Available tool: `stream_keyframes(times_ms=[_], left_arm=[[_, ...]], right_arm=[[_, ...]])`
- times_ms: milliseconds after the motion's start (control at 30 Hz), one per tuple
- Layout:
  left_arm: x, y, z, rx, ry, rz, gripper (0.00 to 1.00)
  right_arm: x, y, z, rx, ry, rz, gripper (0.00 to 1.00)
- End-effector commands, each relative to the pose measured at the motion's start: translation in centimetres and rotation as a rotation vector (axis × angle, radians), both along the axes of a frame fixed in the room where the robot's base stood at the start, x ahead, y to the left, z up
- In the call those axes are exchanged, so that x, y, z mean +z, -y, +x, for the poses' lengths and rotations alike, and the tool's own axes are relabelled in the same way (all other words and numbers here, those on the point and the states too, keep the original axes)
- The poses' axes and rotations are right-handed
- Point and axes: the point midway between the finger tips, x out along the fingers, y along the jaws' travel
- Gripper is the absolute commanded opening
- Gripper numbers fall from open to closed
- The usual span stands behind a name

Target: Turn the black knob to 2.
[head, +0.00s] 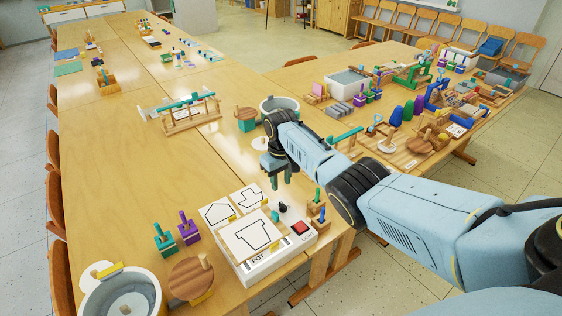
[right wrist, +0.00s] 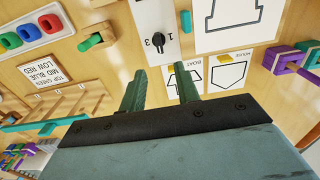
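The black knob (head: 284,207) stands on a small white panel at the back right of a white box (head: 262,268) on the table. In the right wrist view the knob (right wrist: 158,38) shows with the printed numbers 1 and 3 beside it. I cannot make out a 2 or be sure where the knob points. My right gripper (head: 281,180) hangs above and just behind the knob, fingers down. In the right wrist view its two fingers (right wrist: 160,88) are apart with nothing between them, and the knob lies beyond the tips. My left gripper is not in view.
A red button (head: 300,228) and small pegged blocks (head: 318,204) sit close right of the knob. Shape cards (head: 250,236) lie to its left. A grey pot (head: 280,104) and a wooden rack (head: 190,113) stand farther back. The table's left middle is clear.

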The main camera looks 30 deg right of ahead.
Motion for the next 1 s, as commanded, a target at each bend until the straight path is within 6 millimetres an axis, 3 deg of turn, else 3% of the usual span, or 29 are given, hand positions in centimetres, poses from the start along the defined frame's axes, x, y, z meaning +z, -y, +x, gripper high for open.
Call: stream_keyframes(times_ms=[100, 333, 867, 1000], left_arm=[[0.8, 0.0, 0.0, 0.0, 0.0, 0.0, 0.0], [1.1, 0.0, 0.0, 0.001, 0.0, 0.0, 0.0], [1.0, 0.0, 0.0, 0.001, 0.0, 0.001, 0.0], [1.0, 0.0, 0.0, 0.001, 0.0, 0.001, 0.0]], right_arm=[[2.5, 0.0, 0.0, -0.001, 0.003, 0.0, 0.32], [4.5, 0.0, 0.0, -0.001, 0.0, 0.001, 0.32], [4.6, 0.0, 0.0, -0.001, 0.0, 0.001, 0.32], [3.8, -0.4, -0.5, 0.009, 0.0, -0.004, 0.32]])
